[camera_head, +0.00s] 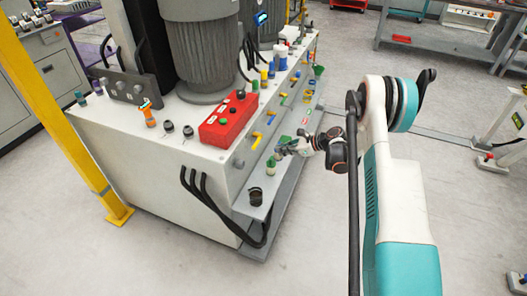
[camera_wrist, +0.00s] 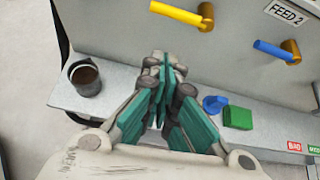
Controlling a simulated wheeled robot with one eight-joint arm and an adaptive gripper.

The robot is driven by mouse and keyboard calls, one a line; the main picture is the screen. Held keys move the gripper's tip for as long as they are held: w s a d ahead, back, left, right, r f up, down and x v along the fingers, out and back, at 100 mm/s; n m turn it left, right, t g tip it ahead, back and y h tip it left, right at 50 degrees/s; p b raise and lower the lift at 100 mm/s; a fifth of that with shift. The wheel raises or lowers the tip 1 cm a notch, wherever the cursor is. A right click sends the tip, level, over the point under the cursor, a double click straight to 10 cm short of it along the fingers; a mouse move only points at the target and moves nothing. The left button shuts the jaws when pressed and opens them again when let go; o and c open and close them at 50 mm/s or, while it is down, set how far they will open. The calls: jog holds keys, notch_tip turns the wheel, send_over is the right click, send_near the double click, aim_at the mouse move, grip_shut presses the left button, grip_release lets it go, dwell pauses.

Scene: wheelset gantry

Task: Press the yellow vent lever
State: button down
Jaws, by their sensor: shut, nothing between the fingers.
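A yellow lever (camera_wrist: 178,13) sticks out to the left from its brass-coloured pivot on the grey panel, at the top of the wrist view. A yellow lever also shows on the gantry's side in the head view (camera_head: 257,139). I cannot read a vent label on either. My gripper (camera_wrist: 164,72) is shut and empty, below the yellow lever in the wrist picture and apart from it. In the head view my gripper (camera_head: 283,151) is beside the panel, above the low shelf. The fingers hide part of the shelf.
A blue lever (camera_wrist: 274,50) sits under the FEED 2 label (camera_wrist: 284,12). On the shelf are a dark cup (camera_wrist: 85,78), a blue piece (camera_wrist: 214,104) and a green block (camera_wrist: 237,118). A red button box (camera_head: 228,118) stands on top. Black hoses (camera_head: 200,194) hang at the near corner.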

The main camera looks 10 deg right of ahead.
jog(key=shift+s+d+f+m, duration=0.1)
jog(key=shift+f+m, duration=0.05)
jog(key=shift+f, duration=0.4)
jog(key=shift+s+d+f+m, duration=0.1)
jog(key=shift+f+m, duration=0.05)
jog(key=shift+f, duration=0.4)
jog(key=b+x, duration=0.4)
jog(key=x, duration=0.6)
jog(key=shift+w+a+r+b, duration=0.1)
jog(key=shift+r+b, duration=0.05)
jog(key=shift+r, duration=0.55)
jog(key=shift+w+a+r+b, duration=0.1)
jog(key=shift+a+r+b, duration=0.05)
jog(key=shift+r, duration=0.55)
jog(key=shift+w+a+r+b, duration=0.1)
jog(key=shift+r+b, duration=0.05)
jog(key=shift+r, duration=0.55)
jog(key=shift+a, duration=0.15)
